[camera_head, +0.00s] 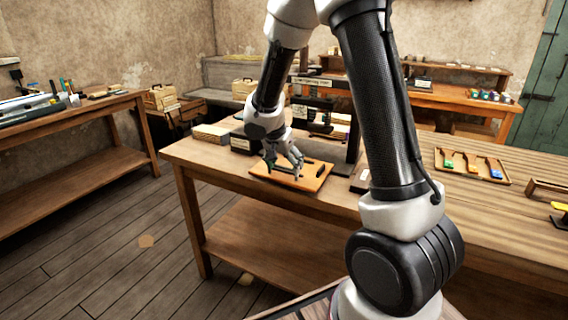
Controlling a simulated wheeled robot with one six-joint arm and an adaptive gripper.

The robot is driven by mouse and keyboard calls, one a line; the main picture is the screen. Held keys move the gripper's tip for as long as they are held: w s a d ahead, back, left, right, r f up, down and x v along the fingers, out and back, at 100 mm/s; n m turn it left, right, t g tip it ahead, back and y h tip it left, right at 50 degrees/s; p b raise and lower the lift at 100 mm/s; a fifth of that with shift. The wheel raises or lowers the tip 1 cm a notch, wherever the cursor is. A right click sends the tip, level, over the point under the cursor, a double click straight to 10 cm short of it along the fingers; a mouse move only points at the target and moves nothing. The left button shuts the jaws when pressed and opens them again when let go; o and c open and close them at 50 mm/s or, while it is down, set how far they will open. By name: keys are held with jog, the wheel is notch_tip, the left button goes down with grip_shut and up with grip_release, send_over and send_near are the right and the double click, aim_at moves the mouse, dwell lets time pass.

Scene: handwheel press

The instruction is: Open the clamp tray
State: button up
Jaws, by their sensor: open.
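An orange-brown wooden tray or board (310,181) lies near the front left edge of the middle table, with dark bar-shaped parts on it. It looks like the clamp tray, but its details are small. My gripper (285,170) hangs over the left part of this board, fingers pointing down and apart, with nothing visible between them. I cannot tell whether the fingertips touch the board or a dark part on it. A dark press frame (352,130) stands just behind the board, partly hidden by my arm.
A shallow tray with coloured pieces (472,166) lies to the right on the same table (400,237). A small box with a label (241,144) stands left of my gripper. A side bench (75,115) stands at the left wall. Open floor lies between the tables.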

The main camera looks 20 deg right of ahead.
jog(key=shift+w+a+r, duration=0.3)
jog(key=shift+w+a, duration=0.15)
jog(key=shift+w, duration=0.1)
jog(key=shift+c, duration=1)
jog(key=shift+w+a+r, duration=0.1)
jog(key=shift+a+r, duration=0.1)
jog(key=shift+r, duration=0.35)
jog(key=shift+c, duration=0.2)
jog(key=o, duration=0.4)
jog(key=v, duration=0.7)
jog(key=s+v, duration=0.1)
jog(key=v, duration=0.2)
jog(key=shift+s+d+r, duration=0.15)
jog(key=shift+s, duration=0.05)
